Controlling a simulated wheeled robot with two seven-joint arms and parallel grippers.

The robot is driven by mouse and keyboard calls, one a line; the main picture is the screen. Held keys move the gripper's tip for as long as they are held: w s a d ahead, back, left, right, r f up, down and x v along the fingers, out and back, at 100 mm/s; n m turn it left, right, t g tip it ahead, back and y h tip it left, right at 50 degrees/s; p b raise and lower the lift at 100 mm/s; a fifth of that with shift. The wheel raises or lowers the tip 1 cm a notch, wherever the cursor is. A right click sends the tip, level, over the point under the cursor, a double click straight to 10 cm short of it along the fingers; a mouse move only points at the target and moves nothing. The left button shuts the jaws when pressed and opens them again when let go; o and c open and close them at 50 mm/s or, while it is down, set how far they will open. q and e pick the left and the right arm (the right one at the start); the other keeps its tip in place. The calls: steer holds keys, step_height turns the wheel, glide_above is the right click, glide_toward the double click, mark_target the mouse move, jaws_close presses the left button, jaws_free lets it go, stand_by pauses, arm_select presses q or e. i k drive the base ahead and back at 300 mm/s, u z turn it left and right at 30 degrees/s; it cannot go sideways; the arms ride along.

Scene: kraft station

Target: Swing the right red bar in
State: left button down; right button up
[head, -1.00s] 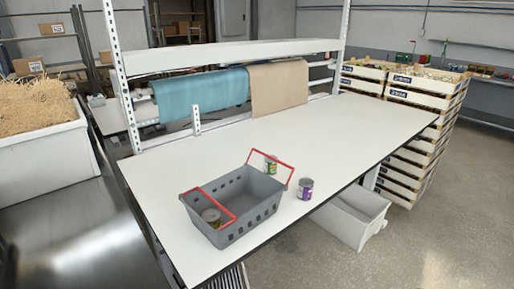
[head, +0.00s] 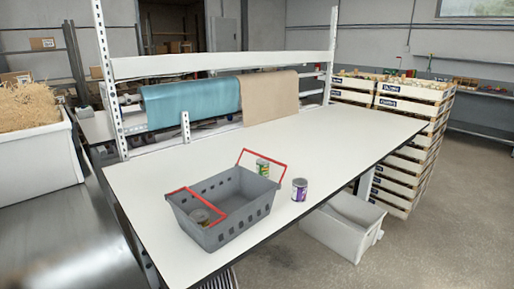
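A grey basket (head: 222,224) with slotted walls stands on the white table in the head view. Its right red bar (head: 284,168) stands raised at the basket's right and far side. Its left red bar (head: 208,206) lies lower, over the left part of the basket opening. A green-labelled can (head: 262,166) shows behind the raised bar at the far side. A purple-labelled can (head: 299,190) stands on the table right of the basket. Neither of my grippers is in view.
Teal and tan paper rolls (head: 268,96) hang under a shelf at the back. Stacked crates (head: 410,130) stand at the right. A white bin (head: 342,226) sits below the table's front edge.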

mark_target(259, 155)
steer(key=k, duration=0.45)
steer(key=z, duration=1.15)
steer(key=i, duration=2.8)
steer(key=u, duration=2.95)
